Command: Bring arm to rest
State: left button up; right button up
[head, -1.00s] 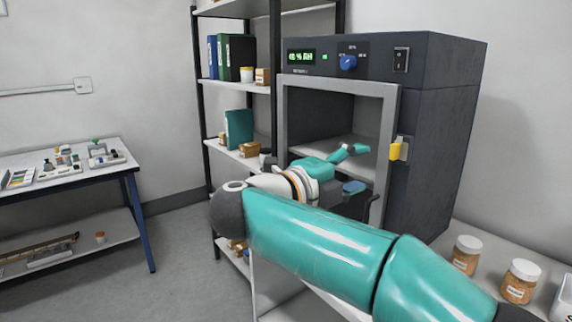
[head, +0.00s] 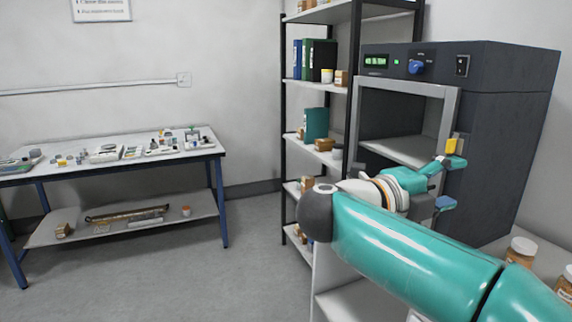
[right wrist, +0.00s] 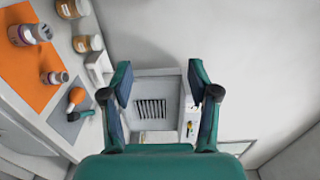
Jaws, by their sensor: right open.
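My right gripper (head: 451,183) is open, its two teal fingers with blue pads spread apart. My right arm reaches in from the lower right. I cannot tell whether the fingers touch the cabinet. My left gripper is not in view.
A shelf rack (head: 320,88) with binders and jars stands left of the cabinet. A table (head: 60,172) with small instruments stands at far left, with clear floor between.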

jog(key=w+a+f+n+t+y+p, duration=0.3)
jog(key=w+f+n+t+y, duration=0.2)
jog(key=w+f+n+t, duration=0.5)
jog(key=a+f+n+g+y+p, duration=0.2)
jog(key=f+n+y, duration=0.3)
jog(key=f, duration=0.8)
jog(key=a+f+n+g+y+p, duration=0.15)
jog(key=f+n+y, duration=0.25)
jog(key=f+n, duration=0.6)
jog(key=s+a+f+n+g+y+p, duration=0.25)
jog(key=s+f+g+y, duration=0.2)
jog(key=s+f, duration=1)
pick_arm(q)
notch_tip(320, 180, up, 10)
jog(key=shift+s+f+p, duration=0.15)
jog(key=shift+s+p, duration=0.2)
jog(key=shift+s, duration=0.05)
pick_arm(e)
jog(key=s+a+f+n+g+y, duration=0.1)
jog(key=s+f+g, duration=0.3)
jog(key=s, duration=0.6)
jog(key=s+a+f+n+g+y, duration=0.1)
jog(key=s+a+f+g, duration=0.2)
jog(key=s, duration=0.6)
jog(key=shift+s+f+g, duration=0.35)
jog(key=shift+f+g, duration=0.05)
jog(key=shift+g, duration=0.2)
